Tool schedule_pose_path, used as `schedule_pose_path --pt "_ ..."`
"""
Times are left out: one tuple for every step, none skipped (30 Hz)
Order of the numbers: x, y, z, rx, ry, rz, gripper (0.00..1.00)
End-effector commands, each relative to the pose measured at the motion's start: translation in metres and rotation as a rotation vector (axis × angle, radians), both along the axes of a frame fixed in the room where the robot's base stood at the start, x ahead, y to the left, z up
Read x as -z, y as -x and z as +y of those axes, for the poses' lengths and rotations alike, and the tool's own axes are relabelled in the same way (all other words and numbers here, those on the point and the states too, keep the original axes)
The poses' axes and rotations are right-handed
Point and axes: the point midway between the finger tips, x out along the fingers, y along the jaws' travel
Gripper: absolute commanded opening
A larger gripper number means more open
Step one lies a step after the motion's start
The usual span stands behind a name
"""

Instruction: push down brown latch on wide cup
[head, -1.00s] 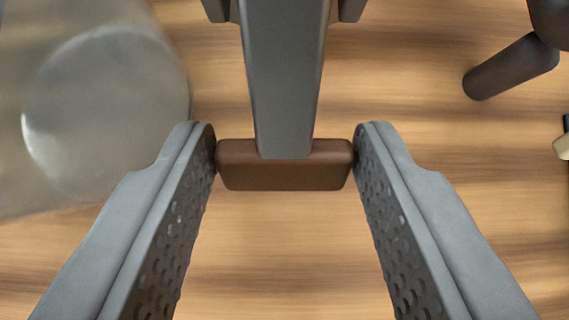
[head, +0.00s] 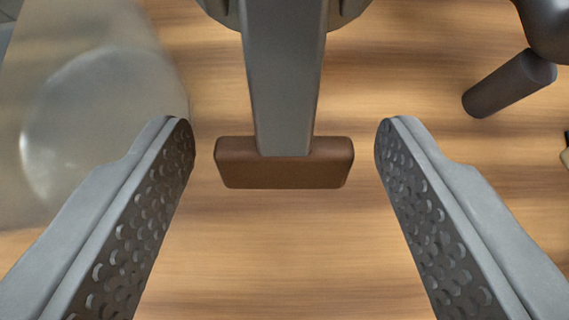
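The brown latch (head: 284,174) is a short bar across the end of a grey arm (head: 284,75), in the middle of the head view. The grey arm runs up to a rounded grey part (head: 350,10) cut off by the top edge; I cannot tell whether this is the wide cup. My gripper (head: 284,130) is open, with one perforated finger on each side of the latch. There is a visible gap between each fingertip and the latch's ends, and nothing is held.
A translucent container (head: 110,110) stands at the upper left, close to the left finger. A dark rounded object with a cylindrical handle (head: 510,83) is at the upper right. Wooden surface (head: 284,250) shows below the latch.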

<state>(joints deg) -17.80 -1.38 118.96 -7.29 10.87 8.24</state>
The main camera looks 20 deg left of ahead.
Motion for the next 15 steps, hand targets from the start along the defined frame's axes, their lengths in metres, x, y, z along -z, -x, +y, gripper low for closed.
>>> schedule_pose_path --pt "0.000 0.000 0.000 0.000 0.000 0.000 0.62" --pt "0.000 0.000 0.000 0.000 0.000 0.000 0.62" --pt "0.000 0.000 0.000 0.000 0.000 0.000 0.62" --pt "0.000 0.000 0.000 0.000 0.000 0.000 0.62" --pt "0.000 0.000 0.000 0.000 0.000 0.001 0.62" --pt "0.000 0.000 0.000 0.000 0.000 0.001 0.62" --pt "0.000 0.000 0.000 0.000 0.000 0.001 0.62" --pt "0.000 0.000 0.000 0.000 0.000 0.001 0.62" --pt "0.000 0.001 0.000 0.000 0.000 0.001 0.62" --pt "-0.001 0.001 0.000 0.000 0.000 0.001 0.62" --pt "-0.002 0.002 -0.001 0.000 0.000 0.000 0.62" --pt "-0.003 0.004 -0.001 0.000 0.000 0.000 0.62" --pt "-0.005 0.006 -0.002 0.000 0.000 0.000 0.62" --pt "-0.007 0.008 -0.002 0.001 -0.001 0.000 0.62" --pt "-0.010 0.011 -0.003 0.001 -0.001 -0.001 0.62"
